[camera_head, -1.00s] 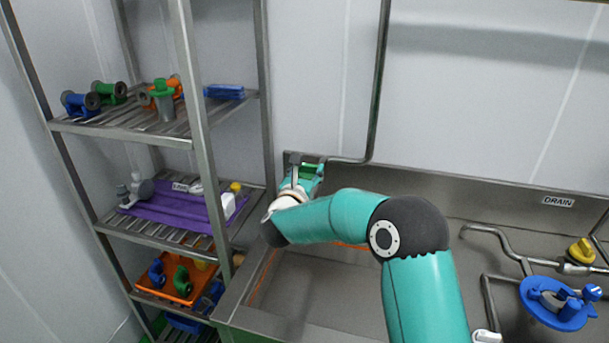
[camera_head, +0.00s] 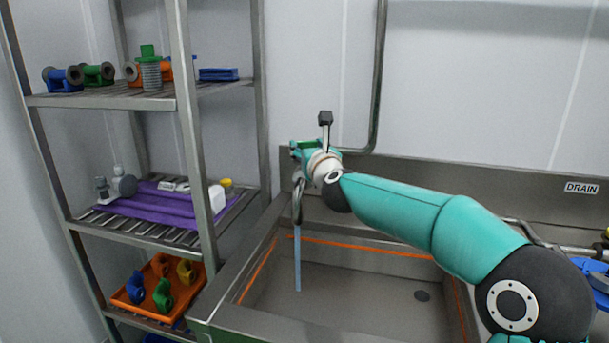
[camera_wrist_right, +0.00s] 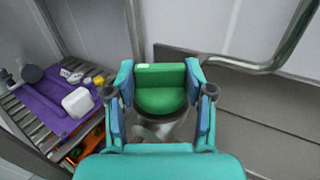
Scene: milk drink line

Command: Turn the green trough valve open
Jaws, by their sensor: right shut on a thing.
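The green trough valve (camera_head: 307,144) is at the trough's back left, on a pipe by the wall. In the right wrist view the green handle (camera_wrist_right: 160,90) has a flat raised bar on a round base. My right gripper (camera_head: 301,149) is shut on this handle, one finger on each side. A thin bluish stream (camera_head: 297,260) falls from the spout (camera_head: 298,205) below the valve into the steel trough (camera_head: 340,290). My gripper and wrist partly hide the valve in the head view. My left gripper is not in view.
A wire shelf rack (camera_head: 140,96) stands left of the trough, with coloured valve parts, a purple mat (camera_head: 150,205) and an orange tray (camera_head: 135,297). A wall pipe (camera_head: 378,90) rises behind my wrist. A blue fixture (camera_head: 597,275) is at the far right.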

